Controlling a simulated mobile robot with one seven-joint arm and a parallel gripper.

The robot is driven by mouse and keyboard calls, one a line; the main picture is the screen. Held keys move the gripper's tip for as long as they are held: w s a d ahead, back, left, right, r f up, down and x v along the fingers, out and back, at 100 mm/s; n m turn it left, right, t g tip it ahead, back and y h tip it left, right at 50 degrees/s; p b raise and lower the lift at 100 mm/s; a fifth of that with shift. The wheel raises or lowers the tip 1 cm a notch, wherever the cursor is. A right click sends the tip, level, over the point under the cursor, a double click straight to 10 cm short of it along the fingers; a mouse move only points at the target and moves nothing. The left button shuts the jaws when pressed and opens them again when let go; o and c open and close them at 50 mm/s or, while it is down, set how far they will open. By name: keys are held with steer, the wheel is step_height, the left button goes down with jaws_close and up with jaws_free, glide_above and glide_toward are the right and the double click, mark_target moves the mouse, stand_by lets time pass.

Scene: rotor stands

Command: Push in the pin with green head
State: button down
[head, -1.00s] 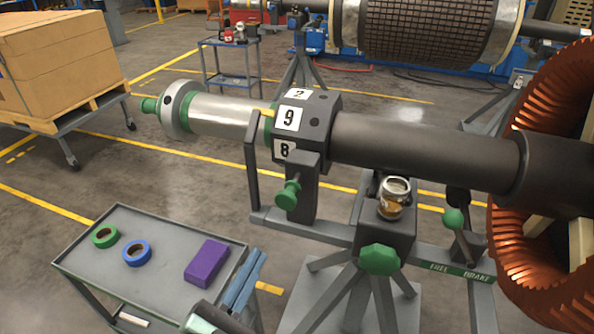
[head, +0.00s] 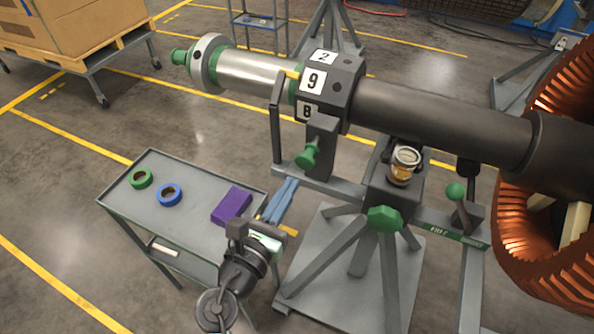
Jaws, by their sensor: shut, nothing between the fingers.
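The pin with the green head (head: 307,156) sticks out of the front of a dark bracket, below the numbered block. Its round green head stands clear of the bracket, with a green shank showing behind it. My gripper (head: 291,183) has two light blue fingers side by side, shut and empty. In the picture its tips are just below the pin head and point up and right. I see a gap between tips and head, but cannot tell the depth distance. The numbered block (head: 343,72) on the shaft shows 2, 9 and a partly hidden 8.
A grey cart (head: 165,222) at lower left carries a green tape roll (head: 141,179), a blue tape roll (head: 168,195) and a purple box (head: 231,206). The copper rotor is right.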

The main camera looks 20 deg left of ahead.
mark_target(304, 162)
steer(key=shift+w+d, duration=0.1)
steer(key=shift+w, duration=2)
steer(key=shift+w+r, duration=0.1)
steer(key=shift+w, duration=1.75)
steer(key=shift+d+r, duration=0.1)
steer(key=shift+r, duration=0.05)
